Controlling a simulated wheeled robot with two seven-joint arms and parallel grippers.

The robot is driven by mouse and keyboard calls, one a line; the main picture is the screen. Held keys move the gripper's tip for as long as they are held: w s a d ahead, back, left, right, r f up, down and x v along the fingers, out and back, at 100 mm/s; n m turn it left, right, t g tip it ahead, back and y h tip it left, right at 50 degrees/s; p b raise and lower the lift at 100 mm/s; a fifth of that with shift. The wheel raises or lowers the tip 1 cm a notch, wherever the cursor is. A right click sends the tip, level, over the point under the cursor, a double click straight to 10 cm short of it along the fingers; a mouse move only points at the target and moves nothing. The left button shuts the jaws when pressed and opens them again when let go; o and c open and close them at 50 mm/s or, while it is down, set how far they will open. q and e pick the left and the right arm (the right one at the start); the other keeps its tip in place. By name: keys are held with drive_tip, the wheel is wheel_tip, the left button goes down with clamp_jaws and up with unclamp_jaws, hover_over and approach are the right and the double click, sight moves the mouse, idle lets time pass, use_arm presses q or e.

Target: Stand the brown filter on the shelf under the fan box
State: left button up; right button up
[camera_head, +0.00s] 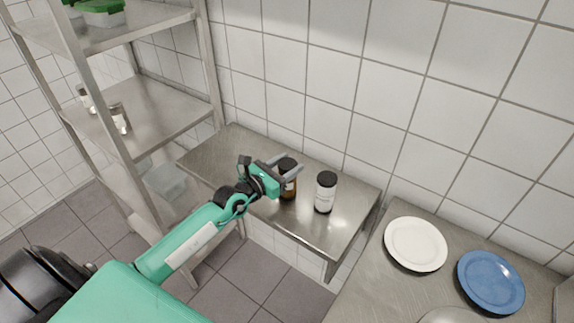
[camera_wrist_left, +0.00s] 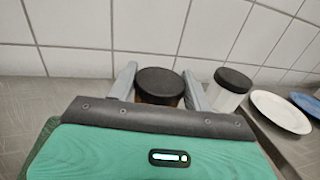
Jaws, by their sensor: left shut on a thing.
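A brown jar with a black lid (camera_head: 289,188) stands upright on the steel side table (camera_head: 235,150); it is the only brown item I see, and I see nothing clearly a filter. My left gripper (camera_head: 290,167) is shut on this jar, one finger on each side near its lid. The left wrist view shows the black lid (camera_wrist_left: 160,82) between the two fingers. A steel shelf rack (camera_head: 170,115) stands at the left; green-lidded boxes (camera_head: 102,12) sit on its top visible tier. I cannot make out a fan box. My right gripper is not in view.
A white jar with a black lid (camera_head: 325,194) stands just right of the brown one. Small jars (camera_head: 120,118) stand on the rack's middle tier, with bare room to their right. A clear container (camera_head: 165,182) sits lower. White (camera_head: 415,244) and blue (camera_head: 491,282) plates lie on the right counter.

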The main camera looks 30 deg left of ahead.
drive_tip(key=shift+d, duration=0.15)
use_arm(q)
drive_tip(key=shift+f, duration=0.15)
drive_tip(key=o, duration=1.3)
drive_tip(key=shift+o, duration=0.2)
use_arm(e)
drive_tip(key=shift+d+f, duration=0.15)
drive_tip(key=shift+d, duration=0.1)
